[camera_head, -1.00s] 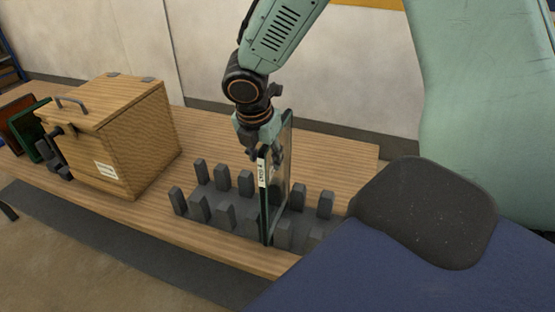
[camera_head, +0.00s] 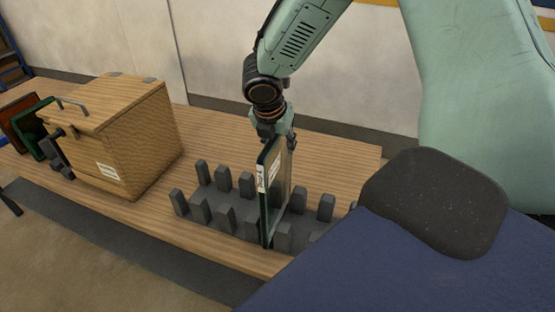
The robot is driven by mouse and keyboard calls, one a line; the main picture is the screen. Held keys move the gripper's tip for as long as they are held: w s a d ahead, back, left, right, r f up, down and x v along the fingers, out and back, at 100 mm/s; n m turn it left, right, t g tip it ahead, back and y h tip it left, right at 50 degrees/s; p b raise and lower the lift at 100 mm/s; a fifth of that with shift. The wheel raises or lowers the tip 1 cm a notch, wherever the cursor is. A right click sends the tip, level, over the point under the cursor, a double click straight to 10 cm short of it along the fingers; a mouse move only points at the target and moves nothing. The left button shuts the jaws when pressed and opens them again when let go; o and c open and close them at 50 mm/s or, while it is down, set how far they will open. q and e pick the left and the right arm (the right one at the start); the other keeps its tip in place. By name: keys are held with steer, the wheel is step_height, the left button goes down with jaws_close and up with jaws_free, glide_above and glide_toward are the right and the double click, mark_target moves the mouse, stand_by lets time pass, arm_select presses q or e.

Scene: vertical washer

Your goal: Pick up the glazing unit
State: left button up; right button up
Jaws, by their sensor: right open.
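The glazing unit (camera_head: 276,192) is a dark-edged glass pane with a white label on its near edge. It stands upright in a grey rack (camera_head: 234,228) with several blunt pegs. My right gripper (camera_head: 279,139) is open at the top edge of the pane, towards its far end. One finger shows on the right side of the pane; the other is partly hidden. I cannot tell whether the fingers touch the glass. My left gripper is not in view.
The rack sits on a wooden bench (camera_head: 225,142). A wooden box (camera_head: 139,138) with a metal handle stands left of it. Green and brown framed panels (camera_head: 30,128) stand at the far left. A pale wall runs behind the bench. Bare bench lies between box and rack.

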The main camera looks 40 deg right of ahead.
steer(key=shift+x, duration=0.75)
steer(key=shift+a+r, duration=0.25)
steer(key=shift+d+f, duration=0.3)
steer(key=shift+f, duration=0.1)
steer(key=shift+a+r, duration=0.1)
steer(key=shift+a, duration=0.15)
steer(key=shift+d, duration=0.25)
steer(key=c, duration=0.6)
steer(key=shift+a, duration=0.15)
jaws_close()
steer(key=shift+w, duration=0.2)
